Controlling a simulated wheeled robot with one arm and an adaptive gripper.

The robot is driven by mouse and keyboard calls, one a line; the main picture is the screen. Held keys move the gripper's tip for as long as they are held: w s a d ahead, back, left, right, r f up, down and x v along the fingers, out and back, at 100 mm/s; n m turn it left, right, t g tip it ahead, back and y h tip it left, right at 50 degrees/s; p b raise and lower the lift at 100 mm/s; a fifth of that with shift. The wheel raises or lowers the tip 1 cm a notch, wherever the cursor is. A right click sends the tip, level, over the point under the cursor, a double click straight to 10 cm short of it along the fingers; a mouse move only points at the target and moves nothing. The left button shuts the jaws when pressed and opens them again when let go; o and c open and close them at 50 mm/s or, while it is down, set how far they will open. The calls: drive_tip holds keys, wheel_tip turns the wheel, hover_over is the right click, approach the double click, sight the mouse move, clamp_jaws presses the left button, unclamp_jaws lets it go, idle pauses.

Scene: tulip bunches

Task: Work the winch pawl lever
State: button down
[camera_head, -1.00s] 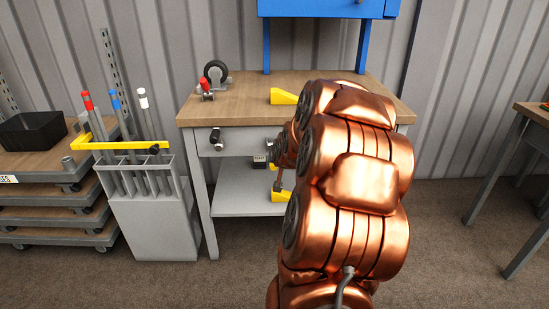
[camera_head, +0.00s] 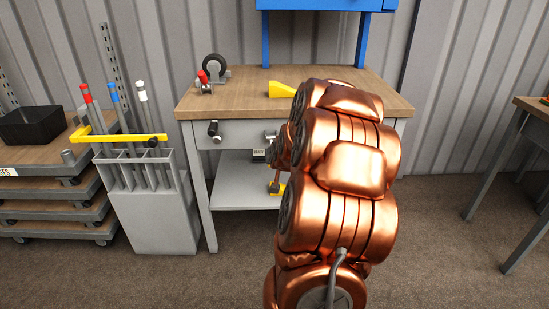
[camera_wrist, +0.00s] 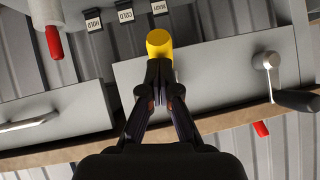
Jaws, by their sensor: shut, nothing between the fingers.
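My gripper (camera_wrist: 160,72) is shut and empty in the wrist view. A yellow round-ended piece (camera_wrist: 160,43) lies straight ahead of its fingertips; I cannot tell whether they touch. Which part is the winch pawl lever is not clear; no part is marked with that name.
Small labels (camera_wrist: 125,16) and a red handle (camera_wrist: 53,42) show in the wrist view.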

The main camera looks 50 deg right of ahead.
drive_tip(key=shift+a+f, duration=0.1)
idle(0.3)
drive_tip(key=s+f+p+v, duration=0.1)
drive_tip(key=v, duration=1.2)
drive_tip(key=shift+f+p, duration=0.2)
drive_tip(key=shift+p, duration=0.15)
drive_tip(key=shift+a, duration=0.1)
